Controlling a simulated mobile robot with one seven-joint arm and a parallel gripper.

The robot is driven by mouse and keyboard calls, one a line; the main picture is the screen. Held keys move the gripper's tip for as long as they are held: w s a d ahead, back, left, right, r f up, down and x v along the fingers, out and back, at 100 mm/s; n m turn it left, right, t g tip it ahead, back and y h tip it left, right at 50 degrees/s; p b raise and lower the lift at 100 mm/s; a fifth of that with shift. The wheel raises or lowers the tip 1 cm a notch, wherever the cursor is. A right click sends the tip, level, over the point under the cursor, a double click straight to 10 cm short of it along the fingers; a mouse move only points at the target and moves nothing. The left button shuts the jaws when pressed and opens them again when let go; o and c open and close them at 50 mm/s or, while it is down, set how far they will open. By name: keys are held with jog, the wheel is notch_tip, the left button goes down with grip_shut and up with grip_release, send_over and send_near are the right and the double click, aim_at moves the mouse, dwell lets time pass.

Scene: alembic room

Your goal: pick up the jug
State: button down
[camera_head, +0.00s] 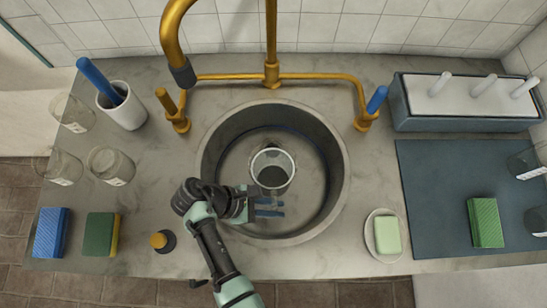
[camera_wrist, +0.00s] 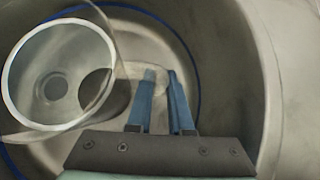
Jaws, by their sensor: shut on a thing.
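The jug (camera_head: 273,168) is a clear glass vessel with a pale round rim, inside the round sink basin. In the wrist view the jug (camera_wrist: 24,118) fills the left side, seen from above through its open mouth. My gripper (camera_head: 270,207) reaches into the basin from the lower left, just below the jug in the head view. Its blue fingers (camera_wrist: 163,76) are close together, beside the jug's right side, at a faint clear part that looks like its handle. The glass is hard to make out there, and whether the jug's base touches the basin is unclear.
The sink (camera_head: 335,200) has a metal rim, with a brass faucet (camera_head: 272,72) behind. Left are a white cup (camera_head: 122,108), glass jars (camera_head: 110,166) and sponges (camera_head: 101,233). Right are a soap dish (camera_head: 370,246), blue mat (camera_head: 430,205) and grey rack (camera_head: 450,120).

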jog(key=shift+w+r, duration=0.1)
jog(key=shift+r, duration=0.2)
jog(key=shift+r+p, duration=0.8)
jog(key=shift+r, duration=4)
jog(key=shift+r+g+p, duration=0.25)
jog(key=shift+g+p, duration=0.05)
jog(key=shift+p, duration=0.45)
jog(key=n+g+p, duration=0.1)
jog(key=p, duration=0.1)
jog(key=shift+r+p, duration=0.1)
jog(key=shift+p, duration=0.25)
jog(key=shift+n+g+p, duration=0.3)
jog(key=shift+g+p, duration=0.3)
jog(key=shift+p, duration=0.1)
jog(key=shift+n+g+h+p, duration=0.3)
jog(key=shift+g+p, duration=0.2)
jog(key=shift+g, duration=0.1)
